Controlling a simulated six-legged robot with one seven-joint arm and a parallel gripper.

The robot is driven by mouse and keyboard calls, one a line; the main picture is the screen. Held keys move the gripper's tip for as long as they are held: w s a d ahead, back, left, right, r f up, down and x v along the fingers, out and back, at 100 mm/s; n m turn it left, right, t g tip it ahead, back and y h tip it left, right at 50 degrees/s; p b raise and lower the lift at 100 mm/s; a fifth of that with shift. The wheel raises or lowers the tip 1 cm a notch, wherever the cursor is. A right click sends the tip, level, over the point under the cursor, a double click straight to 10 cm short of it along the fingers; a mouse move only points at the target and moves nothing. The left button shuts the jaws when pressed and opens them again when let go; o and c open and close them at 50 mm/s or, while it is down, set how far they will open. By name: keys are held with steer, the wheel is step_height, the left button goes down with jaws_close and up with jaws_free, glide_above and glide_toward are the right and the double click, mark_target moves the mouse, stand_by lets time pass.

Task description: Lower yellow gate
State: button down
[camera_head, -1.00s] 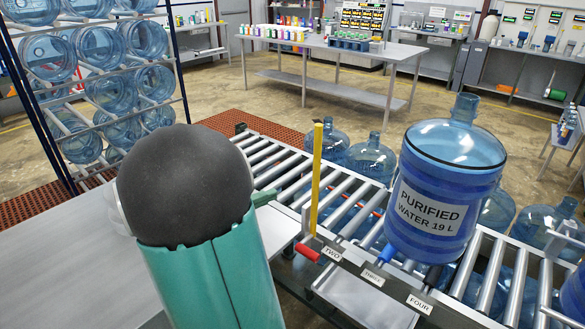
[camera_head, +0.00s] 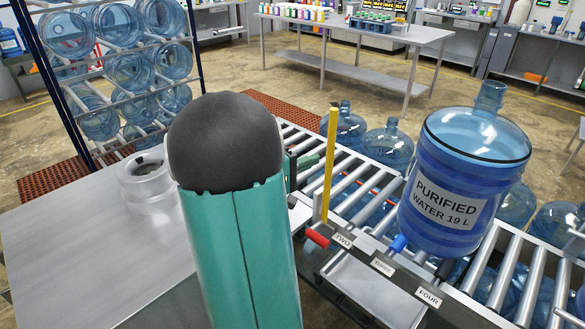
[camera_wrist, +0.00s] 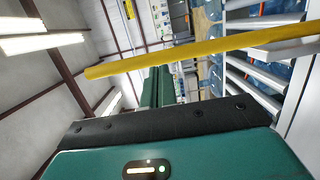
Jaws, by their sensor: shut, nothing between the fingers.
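The yellow gate (camera_head: 328,150) is an upright yellow bar at the near edge of the roller conveyor, above the label TWO. A red handle (camera_head: 317,238) sits near its foot. In the wrist view the yellow gate (camera_wrist: 200,53) runs across the picture, just at the tips of my gripper (camera_wrist: 157,80). The green fingers are closed together and empty. I cannot tell whether they touch the bar. In the head view my gripper is mostly hidden behind my arm; a small green and dark part shows left of the gate.
A blue jug labelled PURIFIED WATER 19 L (camera_head: 455,190) stands on the conveyor (camera_head: 495,268), right of the gate. Blue (camera_head: 398,243) and black (camera_head: 445,268) handles lie along the near edge. A jug rack (camera_head: 110,80) stands at the back left. Several jugs stand behind the conveyor.

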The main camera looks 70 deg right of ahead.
steer(key=shift+x, duration=1.5)
steer(key=s+d+f+n+t+y, duration=0.1)
steer(key=s+d+t+y, duration=0.1)
steer(key=s+d+y, duration=0.3)
steer(key=d+f+t+y, duration=0.1)
steer(key=d+t+y, duration=0.1)
steer(key=d, duration=0.5)
steer(key=s+d+f+n+t+y, duration=0.1)
steer(key=s+d+f+t+y, duration=0.2)
steer(key=d+f+y, duration=0.3)
steer(key=shift+s+d+f, duration=0.2)
steer(key=shift+d+f, duration=0.55)
steer(key=shift+f, duration=2)
steer(key=shift+f, duration=0.2)
steer(key=shift+r, duration=0.1)
